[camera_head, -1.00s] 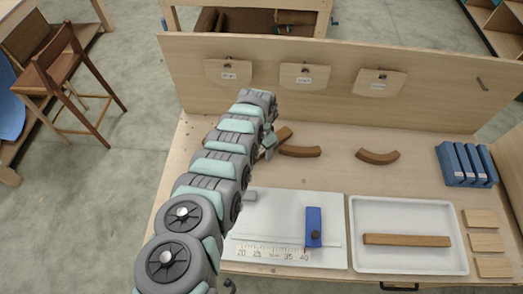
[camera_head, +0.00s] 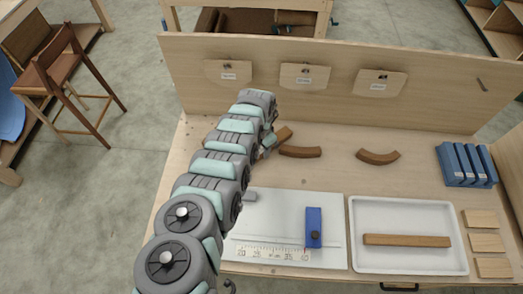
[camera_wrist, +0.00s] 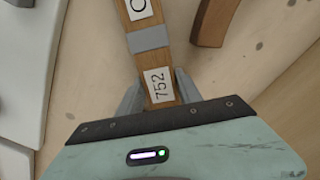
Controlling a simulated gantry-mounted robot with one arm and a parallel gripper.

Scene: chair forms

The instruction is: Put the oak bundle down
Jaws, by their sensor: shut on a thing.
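My gripper (camera_wrist: 159,96) is shut on the oak bundle (camera_wrist: 150,40), a straight wooden piece with a grey band around it. White labels are on the bundle, one reading "752". In the head view the bundle (camera_head: 283,134) shows only in part at the far end of my arm, over the left back of the bench near the upright board. My arm hides the rest of it and most of the gripper (camera_head: 266,148). I cannot tell whether the bundle touches the bench top.
A curved wooden piece (camera_head: 300,152) lies close right of the bundle, and another (camera_head: 378,157) farther right. The upright back board (camera_head: 440,105) carries three labelled plates. A white measuring board (camera_head: 275,220), a white tray (camera_head: 359,262) with a wooden strip, and blue blocks (camera_head: 462,165) occupy the bench.

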